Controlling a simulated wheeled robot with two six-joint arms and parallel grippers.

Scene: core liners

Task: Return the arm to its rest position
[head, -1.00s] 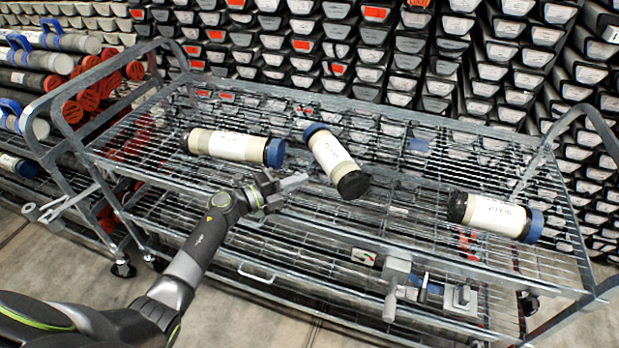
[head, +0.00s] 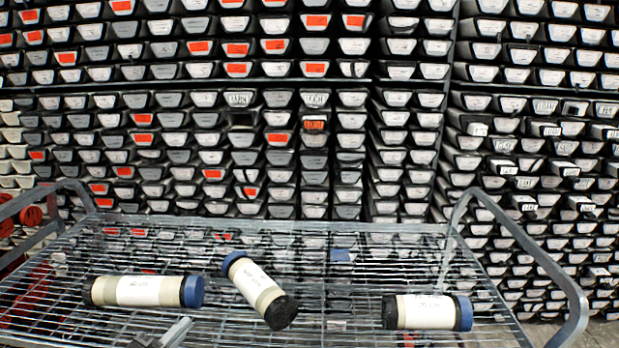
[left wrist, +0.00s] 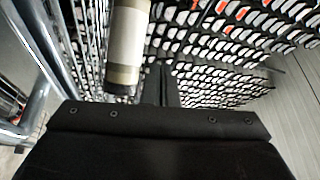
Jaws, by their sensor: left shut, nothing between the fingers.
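Three core liners lie on the wire top shelf of a metal cart (head: 345,232) in the head view. The left liner (head: 140,291) is cream with a blue cap at its right end. The middle liner (head: 252,284) lies slanted, blue cap at upper left and black end at lower right. The right liner (head: 425,311) has a black left end and a blue right end. My left gripper (head: 176,333) shows at the bottom edge, between the left and middle liners in the picture. In the left wrist view its fingers (left wrist: 160,86) are shut and empty, beside a liner (left wrist: 127,42). My right gripper is out of view.
A tall rack of labelled core trays (head: 310,130) fills the background, some with red labels. The cart's rails (head: 530,250) rise at both sides. Bare shelf lies between the middle and right liners. Red-ended tubes (head: 30,217) show at the left edge.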

